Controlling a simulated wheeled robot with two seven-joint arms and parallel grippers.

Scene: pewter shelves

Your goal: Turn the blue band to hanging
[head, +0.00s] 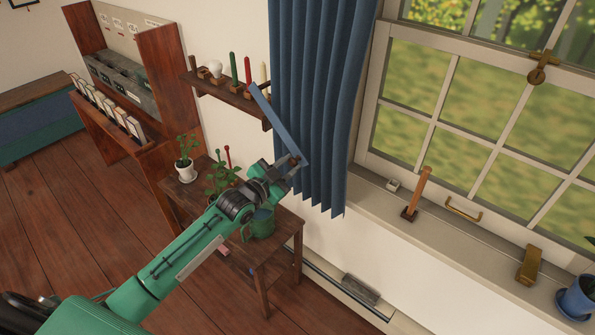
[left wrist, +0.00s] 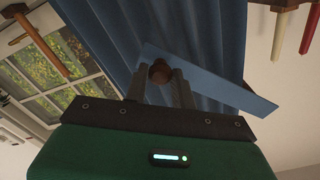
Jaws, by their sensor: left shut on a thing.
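The blue band (head: 278,121) is a flat, stiff-looking strip in front of the left edge of the dark blue curtain (head: 318,90). It slants up and left from my left gripper toward the small wall shelf. My left gripper (head: 292,162) is at its lower end, shut on the band's end by a brown round knob. In the left wrist view, which looks upside down, the band (left wrist: 220,82) runs right from the knob (left wrist: 160,72), which shows between my fingers (left wrist: 158,88). The exact contact is partly hidden. My right gripper is not in view.
A wall shelf (head: 232,98) with a bulb and coloured candles is close to the band's upper end. Below stand a wooden table (head: 290,222) with plants and a green mug (head: 260,224). A windowsill (head: 400,200) with an orange upright piece lies right.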

